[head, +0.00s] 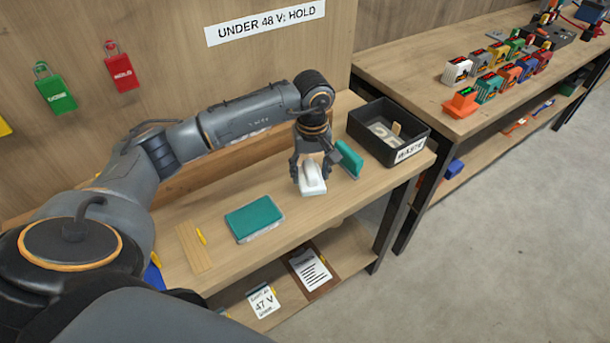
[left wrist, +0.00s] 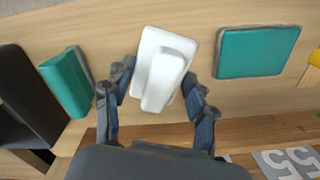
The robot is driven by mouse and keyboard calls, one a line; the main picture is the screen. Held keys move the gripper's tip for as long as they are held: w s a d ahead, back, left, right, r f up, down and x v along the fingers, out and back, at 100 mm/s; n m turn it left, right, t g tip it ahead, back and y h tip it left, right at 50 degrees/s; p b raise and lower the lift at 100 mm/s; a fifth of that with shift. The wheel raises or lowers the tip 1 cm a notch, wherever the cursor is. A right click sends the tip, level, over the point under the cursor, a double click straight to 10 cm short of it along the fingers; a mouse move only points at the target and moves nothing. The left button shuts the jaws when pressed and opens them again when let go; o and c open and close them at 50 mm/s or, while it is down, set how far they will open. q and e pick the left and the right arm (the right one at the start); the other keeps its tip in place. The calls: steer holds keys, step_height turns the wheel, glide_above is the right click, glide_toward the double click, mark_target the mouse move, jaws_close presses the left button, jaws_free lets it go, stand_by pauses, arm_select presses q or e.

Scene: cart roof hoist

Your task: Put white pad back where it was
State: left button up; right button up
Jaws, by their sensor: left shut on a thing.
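The white pad (head: 311,187) is a white block with a raised grip on top. My left gripper (head: 312,170) is shut on it at the bench, between a flat teal pad and a tilted teal pad. In the left wrist view the white pad (left wrist: 163,72) sits between the two fingers (left wrist: 157,92). I cannot tell whether its underside touches the bench top. The flat teal pad (head: 255,218) lies to its left in the head view. The other teal pad (head: 349,158) stands tilted on its right, beside the black bin. My right gripper is not in view.
The black bin (head: 410,152) labelled waste holds pale pieces at the bench's right end. A wooden strip (head: 193,248) with a yellow piece lies at the left. Papers lie on the shelf below. Bare bench shows between the flat teal pad and the white pad.

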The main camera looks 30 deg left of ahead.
mark_target(305, 179)
arm_select(q)
steer(key=shift+w+a+f, duration=0.2)
steer(key=shift+a+f, duration=0.2)
steer(key=shift+f, duration=0.1)
steer(key=shift+w+a+f, duration=0.15)
steer(key=shift+a+f, duration=0.25)
steer(key=shift+f, duration=0.1)
steer(key=f+p, duration=0.2)
steer(key=f, duration=0.1)
steer(key=shift+a, duration=0.3)
steer(key=shift+w+f, duration=0.15)
steer(key=shift+f, duration=0.35)
steer(key=shift+f, duration=0.1)
steer(key=o, duration=1)
